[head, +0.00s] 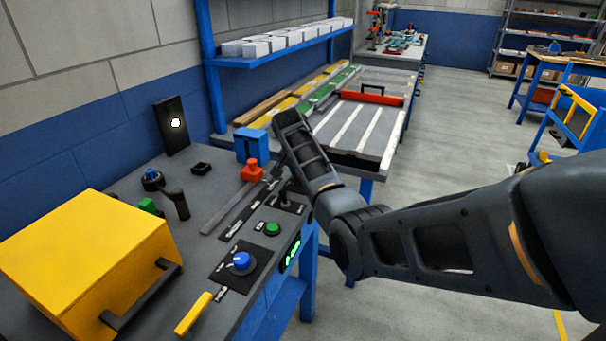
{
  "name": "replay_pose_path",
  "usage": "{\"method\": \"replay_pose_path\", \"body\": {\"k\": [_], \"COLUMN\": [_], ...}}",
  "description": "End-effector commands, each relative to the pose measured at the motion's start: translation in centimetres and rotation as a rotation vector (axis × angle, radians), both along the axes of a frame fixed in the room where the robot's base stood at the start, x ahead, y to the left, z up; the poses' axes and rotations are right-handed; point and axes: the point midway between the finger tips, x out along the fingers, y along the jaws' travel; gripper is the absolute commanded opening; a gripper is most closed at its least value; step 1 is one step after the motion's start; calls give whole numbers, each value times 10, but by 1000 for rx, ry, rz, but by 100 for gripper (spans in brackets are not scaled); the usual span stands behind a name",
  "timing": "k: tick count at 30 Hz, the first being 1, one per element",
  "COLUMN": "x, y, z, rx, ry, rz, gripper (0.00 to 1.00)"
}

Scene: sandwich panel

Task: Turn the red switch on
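A small red knob-like part (251,170), which looks like the red switch, stands on the grey bench beside a blue block (252,146). I cannot tell its setting from here. My arm comes in from the right and bends upward, and its dark link ends just right of the red part, apart from it in the picture. I cannot make out my gripper's fingers; they are hidden behind the arm link.
The bench panel holds a blue knob (241,261), a green button (272,229), a yellow handle (194,314) and a dark lever (285,194). A yellow box (85,250) with a black handle fills the left front. A black upright plate (172,127) stands behind.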

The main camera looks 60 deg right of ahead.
Motion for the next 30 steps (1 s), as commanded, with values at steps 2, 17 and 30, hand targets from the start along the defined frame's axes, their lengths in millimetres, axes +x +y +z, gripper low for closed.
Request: {"method": "replay_pose_path", "body": {"k": [2, 17, 30], "x": [0, 0, 0], "y": [0, 0, 1], "z": [0, 0, 2], "rx": [0, 0, -1], "ry": [0, -1, -1], "rz": [-8, -13, -12], "gripper": [9, 48, 63]}}
